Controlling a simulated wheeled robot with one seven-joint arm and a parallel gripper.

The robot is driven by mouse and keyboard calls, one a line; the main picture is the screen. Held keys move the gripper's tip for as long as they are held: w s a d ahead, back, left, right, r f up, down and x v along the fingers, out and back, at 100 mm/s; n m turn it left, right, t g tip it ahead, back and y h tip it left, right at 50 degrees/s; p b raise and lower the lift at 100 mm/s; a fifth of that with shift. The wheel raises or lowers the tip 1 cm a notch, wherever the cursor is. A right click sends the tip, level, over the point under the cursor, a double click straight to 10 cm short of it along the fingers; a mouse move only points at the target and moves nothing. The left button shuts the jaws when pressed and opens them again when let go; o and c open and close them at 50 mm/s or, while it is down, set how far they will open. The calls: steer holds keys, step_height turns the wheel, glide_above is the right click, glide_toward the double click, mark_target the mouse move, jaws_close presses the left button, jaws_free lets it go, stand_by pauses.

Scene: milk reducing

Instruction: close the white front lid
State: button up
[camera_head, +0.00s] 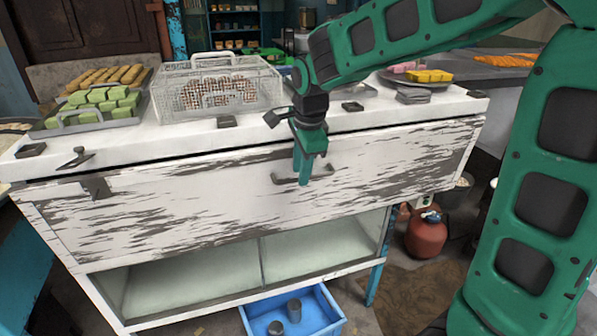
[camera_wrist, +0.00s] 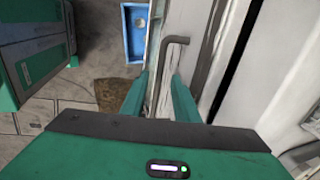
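The white front lid (camera_head: 180,206) with dark peeling patches faces me on the white counter cabinet. It stands nearly upright, with a dark gap along its top edge under the countertop. A dark bar handle (camera_head: 285,181) sits on its front near the middle. My gripper (camera_head: 308,178) points down at the handle's right part. In the wrist view my gripper (camera_wrist: 172,85) has its two green fingers apart, with the handle (camera_wrist: 172,41) reaching down between them. Whether a finger touches the bar is not clear. The lid's white surface also shows in the wrist view (camera_wrist: 167,97).
On the white countertop (camera_head: 190,133) stand a wire basket (camera_head: 215,88) and trays of green (camera_head: 95,105) and yellow food (camera_head: 428,76). A latch-like metal piece (camera_head: 76,158) lies at its front left. Below are a blue crate (camera_head: 325,310) and a red gas bottle (camera_head: 427,237).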

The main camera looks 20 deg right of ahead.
steer(key=shift+w+f, duration=0.1)
steer(key=shift+f, duration=0.25)
steer(key=shift+c, duration=0.7)
jaws_close()
steer(key=shift+w+r, duration=0.25)
steer(key=shift+w, duration=0.4)
steer(key=shift+w+r, duration=0.25)
steer(key=shift+w, duration=0.35)
steer(key=shift+o, duration=0.7)
jaws_free()
steer(key=shift+w, duration=0.15)
steer(key=shift+f, duration=0.1)
